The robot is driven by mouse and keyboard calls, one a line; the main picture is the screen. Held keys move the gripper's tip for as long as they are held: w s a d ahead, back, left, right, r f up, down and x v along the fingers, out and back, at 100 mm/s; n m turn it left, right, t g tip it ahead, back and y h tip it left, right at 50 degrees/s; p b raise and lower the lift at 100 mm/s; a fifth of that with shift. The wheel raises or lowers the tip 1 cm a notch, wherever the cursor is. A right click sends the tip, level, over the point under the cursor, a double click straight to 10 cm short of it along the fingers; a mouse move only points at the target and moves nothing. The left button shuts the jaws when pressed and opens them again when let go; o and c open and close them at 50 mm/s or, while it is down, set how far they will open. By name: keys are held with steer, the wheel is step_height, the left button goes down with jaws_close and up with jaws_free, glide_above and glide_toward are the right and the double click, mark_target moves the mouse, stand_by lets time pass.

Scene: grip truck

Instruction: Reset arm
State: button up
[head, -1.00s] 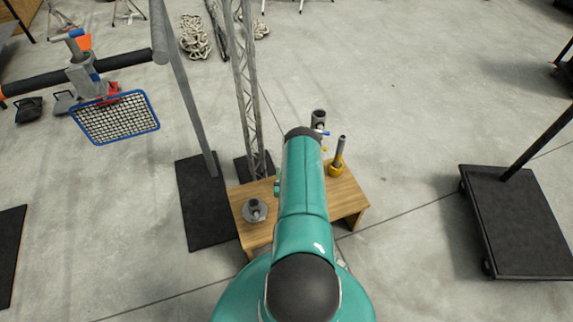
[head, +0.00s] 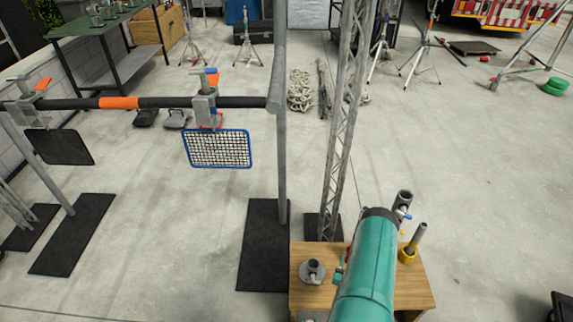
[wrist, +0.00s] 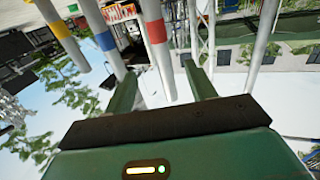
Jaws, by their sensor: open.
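My teal arm (head: 368,262) rises from the bottom of the head view, over the small wooden table (head: 418,290). My gripper is not clearly seen in the head view. In the wrist view my gripper (wrist: 158,80) shows two green fingers apart, with nothing held between them. The wrist view looks tilted, with poles and sky behind the fingers. On the table are a grey round-based fitting (head: 312,272) left of my arm and a yellow-based post (head: 408,252) right of it.
A lattice truss (head: 345,130) and a grey upright pole (head: 281,150) stand just behind and left of the table. A horizontal bar carries a blue-framed mesh panel (head: 218,149). Black base mats (head: 262,250) lie on the floor. Open concrete floor extends to the right.

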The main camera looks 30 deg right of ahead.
steer(key=w+d+r+n+t+y, duration=0.1)
steer(key=w+r+y, duration=0.1)
steer(key=w+r, duration=0.65)
steer(key=w+d+r+n+y, duration=0.1)
steer(key=w+r+n+y, duration=0.15)
steer(key=w+r, duration=0.65)
steer(key=w+a+r+n+y, duration=0.1)
steer(key=w+a+r, duration=0.25)
steer(key=r, duration=0.25)
steer(key=w+a+r+g+y, duration=0.1)
steer(key=w+a+r+y, duration=0.1)
steer(key=a+r, duration=0.3)
steer(key=w+a+r+n+y, duration=0.1)
steer(key=w+a+r, duration=0.15)
steer(key=r, duration=0.45)
steer(key=s+a+r+n+g+y, duration=0.15)
steer(key=s+a+r, duration=0.25)
steer(key=a+r, duration=0.45)
steer(key=s+a+r+n+g+y, duration=0.15)
steer(key=s+a+r, duration=0.25)
steer(key=a+r, duration=0.45)
steer(key=s+a+r+n+g+y, duration=0.1)
steer(key=s+a+r, duration=0.1)
steer(key=s+a, duration=0.4)
steer(key=s+a+r+n+g+y, duration=0.1)
steer(key=s+a+r, duration=0.2)
steer(key=s, duration=1.1)
steer(key=a, duration=0.3)
steer(key=shift+s+a+y, duration=0.35)
